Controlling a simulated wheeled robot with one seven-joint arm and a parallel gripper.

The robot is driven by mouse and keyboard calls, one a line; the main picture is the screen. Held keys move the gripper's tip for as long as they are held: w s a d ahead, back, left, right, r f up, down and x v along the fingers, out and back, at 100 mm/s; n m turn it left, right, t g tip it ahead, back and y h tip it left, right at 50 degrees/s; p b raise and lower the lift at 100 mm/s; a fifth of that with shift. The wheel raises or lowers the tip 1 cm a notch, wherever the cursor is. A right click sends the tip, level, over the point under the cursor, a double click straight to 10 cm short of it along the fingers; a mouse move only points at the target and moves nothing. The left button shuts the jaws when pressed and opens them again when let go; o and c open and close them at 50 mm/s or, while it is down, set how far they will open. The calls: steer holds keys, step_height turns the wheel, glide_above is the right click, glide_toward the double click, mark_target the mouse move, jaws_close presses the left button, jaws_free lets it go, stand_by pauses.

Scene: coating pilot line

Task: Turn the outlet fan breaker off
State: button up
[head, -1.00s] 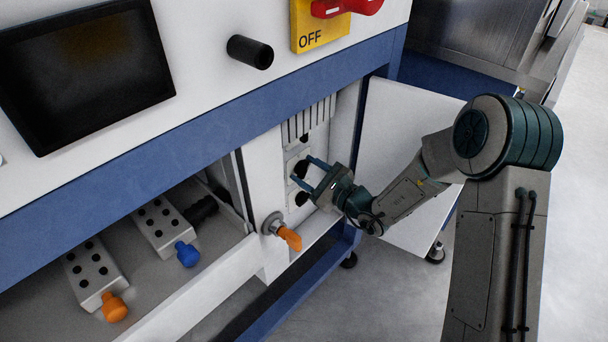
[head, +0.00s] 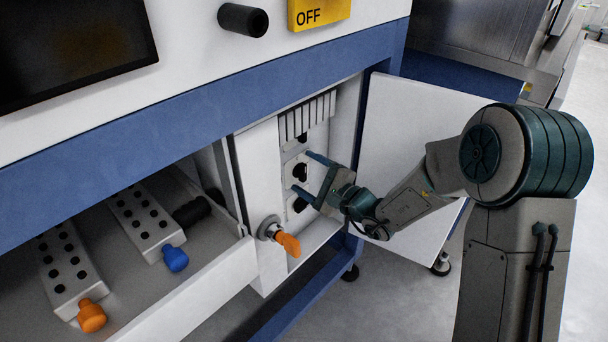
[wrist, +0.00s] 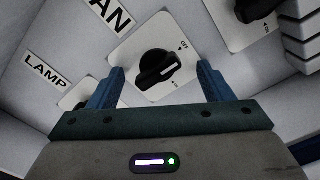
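The breaker panel in the open cabinet has a column of black rotary knobs on white plates. In the wrist view a middle knob (wrist: 155,68) sits between my fingers, beside a label ending in "AN" (wrist: 108,15); the start of the label is cut off. Its plate has OFF at upper right and ON at lower right. My gripper (wrist: 160,78) is open, one finger on each side of the knob; contact is not clear. In the head view my gripper (head: 303,172) reaches in at this knob (head: 300,171).
A knob near the "LAMP" label (wrist: 47,70) is partly behind my left finger; another knob (wrist: 257,8) is at upper right. An orange-handled latch (head: 287,243) sticks out below left. The open white door (head: 415,150) stands behind my arm. An open drawer (head: 195,300) is at left.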

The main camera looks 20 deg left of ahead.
steer(key=shift+s+a, duration=0.1)
steer(key=v, duration=0.6)
stand_by(0.5)
